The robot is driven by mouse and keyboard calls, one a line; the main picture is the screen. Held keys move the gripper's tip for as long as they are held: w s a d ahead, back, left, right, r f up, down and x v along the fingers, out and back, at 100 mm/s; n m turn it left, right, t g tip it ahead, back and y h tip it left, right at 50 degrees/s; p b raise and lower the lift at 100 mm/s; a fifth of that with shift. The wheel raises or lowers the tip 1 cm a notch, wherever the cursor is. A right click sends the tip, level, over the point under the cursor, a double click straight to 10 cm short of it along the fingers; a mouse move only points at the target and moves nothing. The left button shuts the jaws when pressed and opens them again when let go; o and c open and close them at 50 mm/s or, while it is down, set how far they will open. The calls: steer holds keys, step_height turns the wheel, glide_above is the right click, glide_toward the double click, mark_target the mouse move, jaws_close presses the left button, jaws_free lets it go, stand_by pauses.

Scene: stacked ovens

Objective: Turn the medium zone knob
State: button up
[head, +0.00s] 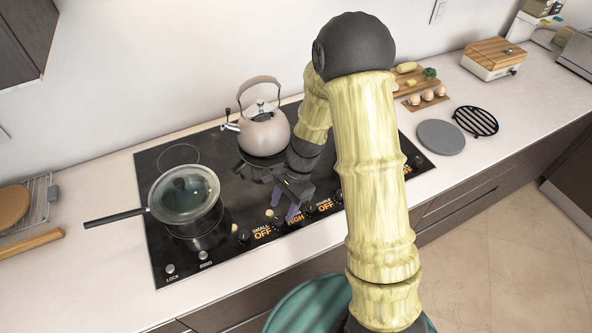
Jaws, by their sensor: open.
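A row of dark knobs runs along the front edge of the black cooktop (160,225). One display reads "SMALL OFF", the one right of it reads "HIGH", and another further right reads "OFF". The name above "HIGH" is hidden behind my gripper, so I cannot read "medium"; its place in the row suggests the medium zone. The knob (278,224) beside the "HIGH" display is partly covered. My gripper (284,205) is open, its purple fingers pointing down over the front row near that display. I cannot tell whether they touch the knob.
A kettle (264,132) stands close behind my gripper. A lidded pan (185,195) sits on the left, its handle pointing left. On the right counter are a grey disc (441,137), a black round rack (476,121) and a board with eggs (427,96).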

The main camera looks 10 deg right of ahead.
steer(key=v, duration=1.4)
steer(key=shift+b, duration=0.45)
steer(key=s+d+n+t+h, duration=0.3)
steer(key=s+d+n+t, duration=0.1)
steer(key=s+n, duration=0.6)
steer(key=shift+s+d+n+t+h, duration=0.15)
steer(key=shift+d+n+t+h, duration=0.25)
steer(key=shift+d+n, duration=0.45)
steer(key=shift+r, duration=0.1)
steer(key=shift+a, duration=0.15)
